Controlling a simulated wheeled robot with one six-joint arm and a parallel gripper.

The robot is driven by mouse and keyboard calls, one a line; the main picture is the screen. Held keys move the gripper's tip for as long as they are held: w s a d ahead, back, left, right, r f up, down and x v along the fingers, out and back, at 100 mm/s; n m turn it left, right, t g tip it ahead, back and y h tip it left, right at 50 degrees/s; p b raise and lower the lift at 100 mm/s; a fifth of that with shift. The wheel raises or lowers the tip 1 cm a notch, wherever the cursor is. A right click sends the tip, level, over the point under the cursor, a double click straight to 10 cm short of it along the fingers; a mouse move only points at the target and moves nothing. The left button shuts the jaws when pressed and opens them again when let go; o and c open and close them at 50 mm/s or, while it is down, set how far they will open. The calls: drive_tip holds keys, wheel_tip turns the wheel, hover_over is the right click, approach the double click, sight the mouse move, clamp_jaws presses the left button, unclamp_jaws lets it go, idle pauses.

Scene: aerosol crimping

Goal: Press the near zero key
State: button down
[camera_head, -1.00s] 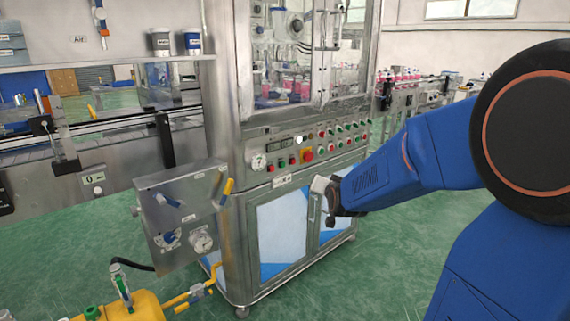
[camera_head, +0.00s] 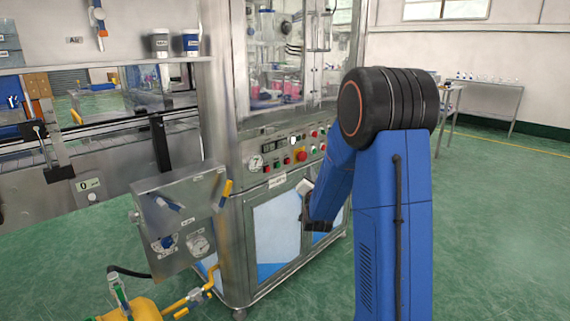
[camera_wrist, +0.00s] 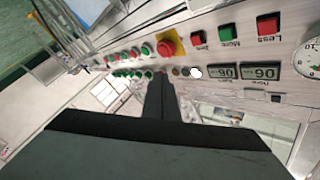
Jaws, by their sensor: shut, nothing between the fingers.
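In the wrist view, a red square key labelled Zero (camera_wrist: 198,37) sits on the cabinet's control panel, with a green More key (camera_wrist: 226,33) and a red Less key (camera_wrist: 267,25) beside it. My gripper (camera_wrist: 160,76) is shut and empty, its dark fingers over the panel's lower-middle part in that view. I cannot tell its exact gap to the panel. In the head view, my gripper (camera_head: 308,212) is low in front of the cabinet, below the key row. A small display unit reading 0 (camera_head: 88,185), with a round button (camera_head: 92,197), is on the conveyor at left.
A red mushroom button (camera_wrist: 169,43), a round gauge (camera_wrist: 308,60) and two digital displays (camera_wrist: 245,71) are near the keys. Open green floor (camera_head: 490,220) lies at right.

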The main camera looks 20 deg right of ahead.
sight(288, 161)
drive_tip(key=shift+w+a, duration=0.1)
drive_tip(key=shift+w, duration=0.05)
drive_tip(key=w+a, duration=0.2)
drive_tip(key=w, duration=0.6)
drive_tip(key=shift+a, duration=0.4)
drive_tip(key=shift+w, duration=0.15)
idle(2.0)
drive_tip(key=shift+w+a, duration=0.15)
drive_tip(key=shift+w, duration=0.1)
drive_tip(key=shift+w+a, duration=0.15)
drive_tip(key=shift+w, duration=0.2)
idle(0.8)
drive_tip(key=shift+s, duration=0.15)
drive_tip(key=shift+s+d, duration=0.3)
drive_tip(key=shift+s, duration=0.3)
idle(0.4)
